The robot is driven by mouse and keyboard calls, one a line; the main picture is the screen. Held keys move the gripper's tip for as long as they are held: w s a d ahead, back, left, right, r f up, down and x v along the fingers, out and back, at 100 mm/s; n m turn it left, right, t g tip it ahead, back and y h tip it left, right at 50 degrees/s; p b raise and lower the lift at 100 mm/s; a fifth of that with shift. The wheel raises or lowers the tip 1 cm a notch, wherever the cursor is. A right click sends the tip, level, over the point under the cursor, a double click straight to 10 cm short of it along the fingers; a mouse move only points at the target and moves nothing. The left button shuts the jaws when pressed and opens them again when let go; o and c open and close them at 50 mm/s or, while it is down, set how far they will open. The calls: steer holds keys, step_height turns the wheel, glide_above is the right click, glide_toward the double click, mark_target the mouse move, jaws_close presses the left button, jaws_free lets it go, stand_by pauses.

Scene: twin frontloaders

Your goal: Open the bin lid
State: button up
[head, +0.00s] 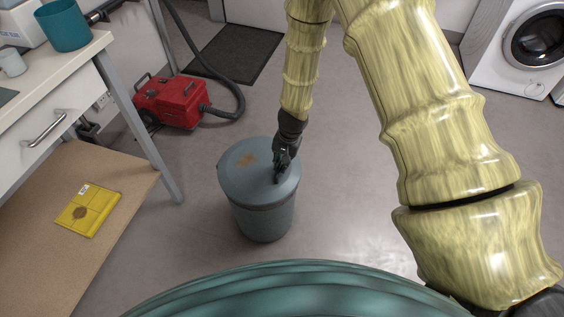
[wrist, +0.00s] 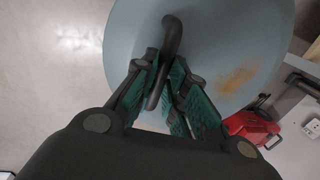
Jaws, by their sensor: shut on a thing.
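A grey-blue round bin (head: 264,218) stands on the floor in the middle of the head view. Its lid (head: 244,180) has a brown stain and appears to sit level on the bin. In the wrist view the lid (wrist: 215,35) fills the upper middle, with a dark curved handle (wrist: 172,36) standing up from it. My gripper (head: 280,172) is over the right part of the lid. In the wrist view my gripper (wrist: 166,85) has its green-padded fingers around the handle, shut on it. The lower part of the handle is partly hidden by the fingers.
A red vacuum cleaner (head: 172,101) with a dark hose is behind the bin to the left. A desk (head: 62,65) with a lower shelf holding a yellow packet (head: 88,209) is at left. A washing machine (head: 516,48) is at the back right. The floor around the bin is clear.

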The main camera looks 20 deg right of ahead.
stand_by(0.4)
steer(key=r+p, duration=0.3)
steer(key=p, duration=0.1)
steer(key=shift+w+a+r, duration=0.25)
steer(key=shift+a, duration=0.15)
steer(key=shift+w+a+r, duration=0.1)
steer(key=shift+a+r, duration=0.05)
steer(key=r+p, duration=0.1)
steer(key=a+r+p, duration=0.1)
steer(key=w+r+p, duration=0.1)
steer(key=p, duration=0.1)
steer(key=shift+a+r, duration=0.3)
steer(key=shift+w+a+r+p, duration=0.25)
steer(key=shift+a+r+p, duration=0.05)
steer(key=shift+r+p, duration=0.3)
steer(key=shift+w+a+r+p, duration=0.25)
steer(key=shift+a+r+p, duration=0.15)
steer(key=shift+p, duration=0.25)
steer(key=shift+w+a+r+p, duration=0.25)
steer(key=shift+r+p, duration=0.35)
steer(key=shift+p, duration=0.05)
